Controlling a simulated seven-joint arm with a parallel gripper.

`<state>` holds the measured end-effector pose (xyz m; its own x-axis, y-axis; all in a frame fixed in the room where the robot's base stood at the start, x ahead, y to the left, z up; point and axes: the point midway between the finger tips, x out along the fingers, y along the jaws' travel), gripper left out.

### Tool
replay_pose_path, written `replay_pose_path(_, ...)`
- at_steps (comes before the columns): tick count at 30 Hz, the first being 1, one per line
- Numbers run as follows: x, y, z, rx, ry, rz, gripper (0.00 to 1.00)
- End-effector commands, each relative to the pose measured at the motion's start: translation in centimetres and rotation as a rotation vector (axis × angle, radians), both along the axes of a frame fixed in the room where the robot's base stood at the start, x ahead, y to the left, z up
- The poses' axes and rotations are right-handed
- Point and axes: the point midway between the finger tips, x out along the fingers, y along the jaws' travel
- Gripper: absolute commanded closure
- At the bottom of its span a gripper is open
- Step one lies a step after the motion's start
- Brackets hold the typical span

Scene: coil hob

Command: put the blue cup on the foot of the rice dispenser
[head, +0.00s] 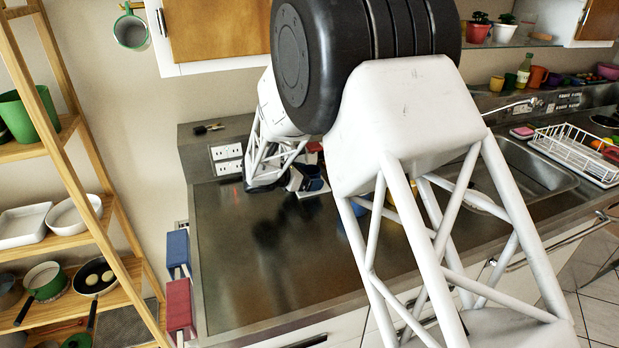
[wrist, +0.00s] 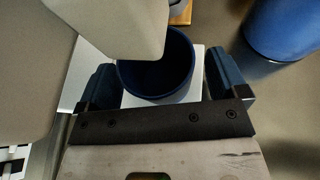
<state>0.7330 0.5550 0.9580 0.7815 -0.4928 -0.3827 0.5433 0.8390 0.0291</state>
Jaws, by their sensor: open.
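The blue cup (wrist: 183,88) stands upright on a white flat plate (wrist: 206,62), which looks like the foot of the rice dispenser (wrist: 110,28). The dispenser's pale body overhangs the cup and hides part of its rim in the wrist view. My gripper (wrist: 160,72) is open, with one dark blue finger on each side of the cup; a gap shows at the right finger. In the head view my gripper (head: 292,180) is small at the back of the counter, by the cup (head: 313,184); my arm hides much of this area.
A larger blue round object (wrist: 285,25) stands right of my gripper in the wrist view. The dark counter (head: 240,270) is clear in front. A sink (head: 530,175) and white dish rack (head: 575,150) lie to the right. A wooden shelf (head: 110,230) stands left.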

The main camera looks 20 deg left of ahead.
Motion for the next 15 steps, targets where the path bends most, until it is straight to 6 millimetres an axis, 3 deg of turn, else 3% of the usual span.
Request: replay_pose_path(15,-4.6,2.9,2.2,0.001,0.000,0.002,0.08)
